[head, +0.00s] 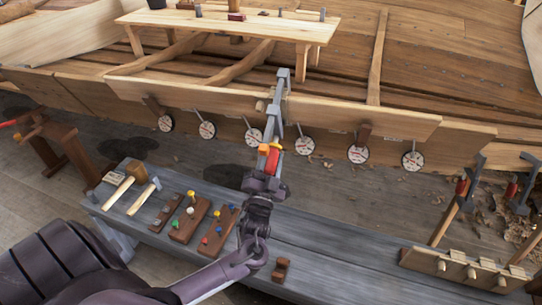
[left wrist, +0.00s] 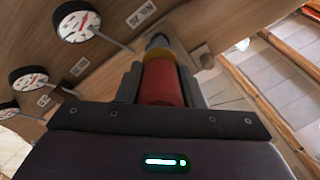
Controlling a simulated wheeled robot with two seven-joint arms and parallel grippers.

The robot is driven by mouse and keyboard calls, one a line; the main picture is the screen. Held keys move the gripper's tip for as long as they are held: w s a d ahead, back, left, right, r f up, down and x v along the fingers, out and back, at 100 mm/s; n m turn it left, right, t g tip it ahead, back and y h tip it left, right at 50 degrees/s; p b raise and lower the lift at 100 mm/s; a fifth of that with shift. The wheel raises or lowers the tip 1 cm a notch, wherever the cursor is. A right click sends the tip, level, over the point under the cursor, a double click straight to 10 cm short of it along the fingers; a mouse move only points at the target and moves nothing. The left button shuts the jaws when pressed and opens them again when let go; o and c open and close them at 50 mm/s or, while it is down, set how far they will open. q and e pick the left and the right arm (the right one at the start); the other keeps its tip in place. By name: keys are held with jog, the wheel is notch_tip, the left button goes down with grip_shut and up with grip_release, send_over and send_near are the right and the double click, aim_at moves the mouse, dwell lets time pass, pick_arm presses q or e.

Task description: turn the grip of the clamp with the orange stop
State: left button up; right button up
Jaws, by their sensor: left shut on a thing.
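The clamp (head: 281,105) is a grey metal bar clamp set over the edge of the pale hull plank (head: 350,115). Its red grip (head: 272,160) points down toward me, with the orange stop (head: 277,142) just above it. My left gripper (head: 266,175) is shut on the red grip from below. In the left wrist view the red grip (left wrist: 161,84) lies between my two dark fingers, with the yellow-orange stop (left wrist: 160,54) beyond it. The fingers hide the grip's sides. My right gripper is not in view.
Several round dials hang along the plank, one (head: 254,137) close left of the clamp and one (head: 305,146) close right. A grey bench (head: 330,240) below holds mallets (head: 118,192) and wooden blocks with coloured pegs (head: 190,219).

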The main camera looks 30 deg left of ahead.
aim_at(268, 174)
pick_arm(q)
jog(key=shift+m, duration=0.6)
jog(key=o, duration=1)
jog(key=b+v, duration=0.1)
jog(key=v, duration=0.6)
jog(key=shift+s+d+f, duration=0.15)
jog(key=shift+s, duration=0.2)
